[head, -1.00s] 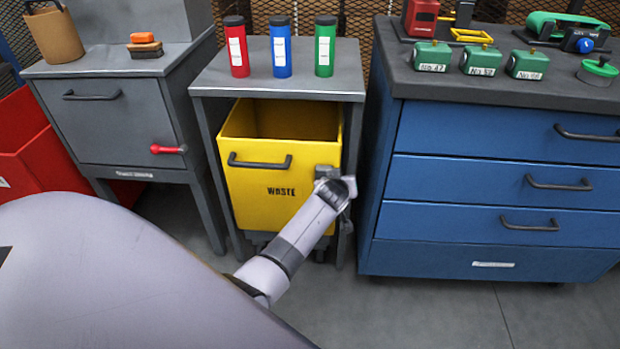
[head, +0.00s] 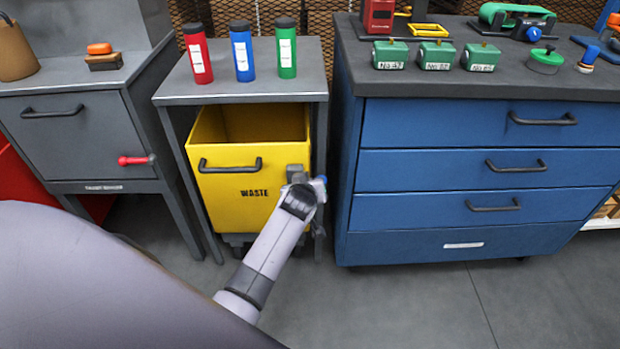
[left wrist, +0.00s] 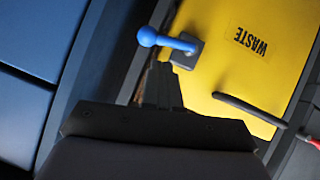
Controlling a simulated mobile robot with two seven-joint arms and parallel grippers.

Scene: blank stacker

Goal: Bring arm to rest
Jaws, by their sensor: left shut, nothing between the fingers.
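My left arm reaches up from the bottom of the head view. Its gripper end (head: 308,196) is in front of the right side of the yellow waste bin (head: 215,187). The fingers are small and partly hidden there. In the left wrist view the left gripper (left wrist: 163,88) is shut and empty, its narrow dark fingers together. A blue ball-ended handle (left wrist: 165,40) on a grey mount on the bin front is just beyond the fingertips. I cannot tell whether they touch. My right gripper is in neither view.
The bin stands under a grey table (head: 240,87) with red, blue and green bottles. A blue drawer cabinet (head: 440,125) is close on the right, a grey cabinet (head: 75,140) with a red handle on the left. Open floor (head: 400,305) lies in front.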

